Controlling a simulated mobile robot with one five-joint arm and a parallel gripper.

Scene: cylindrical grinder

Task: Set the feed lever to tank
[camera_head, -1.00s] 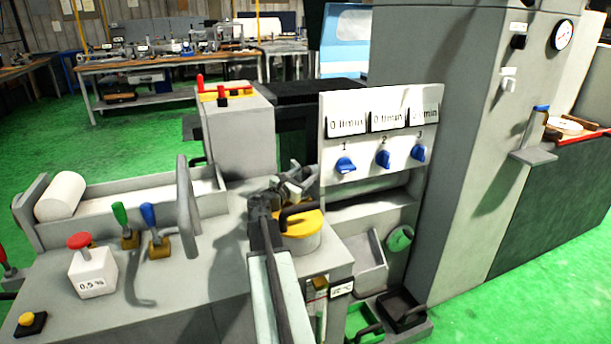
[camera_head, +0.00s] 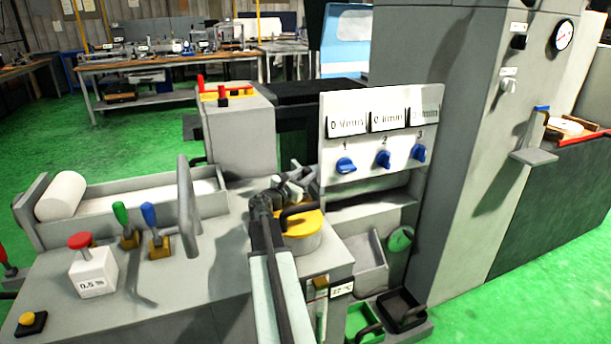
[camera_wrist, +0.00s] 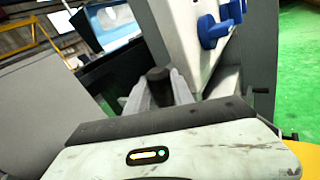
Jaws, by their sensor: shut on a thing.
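My gripper (camera_head: 297,180) is beside the blue-knob panel, above the grey machine bed. In the wrist view its two pale fingers (camera_wrist: 158,88) are shut around a lever with a dark knob (camera_wrist: 158,74). I take this for the feed lever, though no label on it can be read. The knob's top shows between the fingertips; its stem and base are hidden behind the gripper. No "tank" mark can be read in either view.
A white panel (camera_head: 400,155) with three blue knobs (camera_head: 383,159) stands close right of my gripper. A yellow-topped round container (camera_head: 301,236) with a dark handle is just below it. Green-handled (camera_head: 121,214) and blue-handled (camera_head: 149,216) levers stand left on the bed.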

